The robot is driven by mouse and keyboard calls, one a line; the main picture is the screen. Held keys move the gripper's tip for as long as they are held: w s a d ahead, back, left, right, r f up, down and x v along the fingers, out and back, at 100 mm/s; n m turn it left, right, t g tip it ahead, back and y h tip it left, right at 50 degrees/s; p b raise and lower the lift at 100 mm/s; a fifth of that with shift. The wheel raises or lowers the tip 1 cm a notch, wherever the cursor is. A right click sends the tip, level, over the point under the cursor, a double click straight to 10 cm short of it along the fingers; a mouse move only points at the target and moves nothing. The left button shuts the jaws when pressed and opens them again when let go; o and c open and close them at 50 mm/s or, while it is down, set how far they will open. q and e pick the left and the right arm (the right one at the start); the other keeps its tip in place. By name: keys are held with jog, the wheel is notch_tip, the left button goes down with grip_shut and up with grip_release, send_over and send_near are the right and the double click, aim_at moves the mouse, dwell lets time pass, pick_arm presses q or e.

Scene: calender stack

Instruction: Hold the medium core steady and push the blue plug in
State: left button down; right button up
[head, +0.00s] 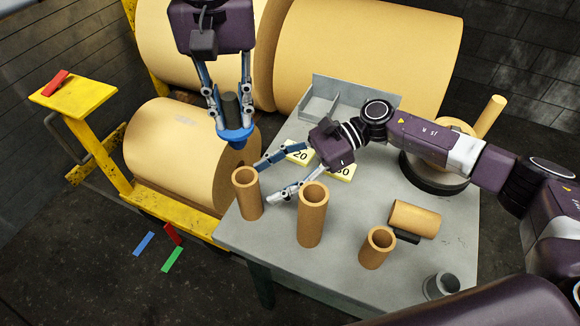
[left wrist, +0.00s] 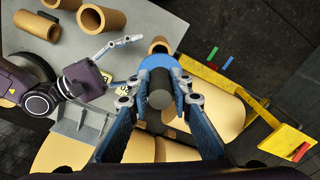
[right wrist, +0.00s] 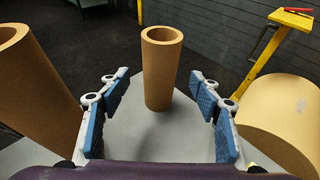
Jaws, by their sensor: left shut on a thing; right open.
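The blue plug (head: 236,136), a blue disc with a dark grey stem, is in my left gripper (head: 231,118), which is shut on the stem. It hangs above and slightly left of the medium core (head: 248,198), apart from it. In the left wrist view the plug (left wrist: 158,63) partly covers that core. The medium core is an upright brown tube, open at the top, at the table's left corner. My right gripper (head: 268,181) is open beside it. In the right wrist view the core (right wrist: 160,75) stands ahead, between the spread fingers, with no contact visible.
A taller core (head: 312,218) stands close to the right gripper's lower finger. A short core (head: 377,250) and a lying core (head: 415,219) are further right on the grey table (head: 345,275). Yellow number cards (head: 341,172) lie behind the right gripper. A large roll (head: 180,150) flanks the table's left.

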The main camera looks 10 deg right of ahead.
aim_at(248, 192)
jog(key=shift+x, duration=3.05)
jog(key=c, duration=1.3)
pick_arm(q)
jog(key=shift+f, duration=1.8)
pick_arm(e)
jog(key=shift+o, duration=0.2)
